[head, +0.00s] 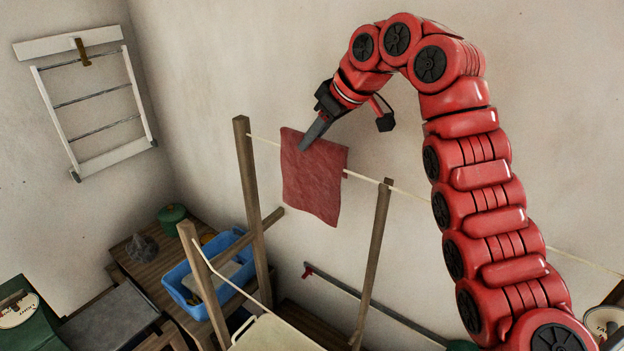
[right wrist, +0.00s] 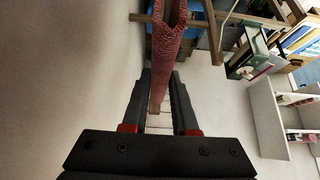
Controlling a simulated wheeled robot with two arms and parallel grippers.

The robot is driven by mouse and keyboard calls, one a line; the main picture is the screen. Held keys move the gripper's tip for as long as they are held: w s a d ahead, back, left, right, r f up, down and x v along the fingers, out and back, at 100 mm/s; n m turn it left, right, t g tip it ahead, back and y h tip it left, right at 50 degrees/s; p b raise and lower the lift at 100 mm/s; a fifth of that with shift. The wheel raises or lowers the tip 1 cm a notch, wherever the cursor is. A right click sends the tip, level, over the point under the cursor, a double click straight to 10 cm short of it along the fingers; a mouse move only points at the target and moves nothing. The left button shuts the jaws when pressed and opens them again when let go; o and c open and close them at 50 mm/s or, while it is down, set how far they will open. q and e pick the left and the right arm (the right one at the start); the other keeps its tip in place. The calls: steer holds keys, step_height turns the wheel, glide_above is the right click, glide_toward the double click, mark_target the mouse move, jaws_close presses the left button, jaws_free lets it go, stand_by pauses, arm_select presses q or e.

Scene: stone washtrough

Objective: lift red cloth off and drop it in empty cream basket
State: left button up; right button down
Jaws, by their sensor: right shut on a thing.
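The red cloth (head: 314,185) hangs nearly flat, with its top edge above the pale line (head: 365,180) strung between wooden posts. The line passes behind it; I cannot tell whether the cloth still touches it. My right gripper (head: 304,146) is shut on the cloth's upper part. In the right wrist view the cloth (right wrist: 168,50) runs out from between the fingers (right wrist: 160,102), seen edge-on and folded open at its far end. A cream container (head: 272,334) is cut off at the bottom edge of the head view; its inside is not clear. My left gripper is out of view.
Wooden posts (head: 252,200) and (head: 371,260) stand on both sides of the cloth. A blue basket (head: 184,296) with things in it sits on a wooden table (head: 150,268) at lower left. A white rack (head: 108,160) hangs on the left wall.

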steer(key=shift+r+p, duration=2.05)
steer(key=shift+r, duration=0.65)
steer(key=shift+f, duration=0.1)
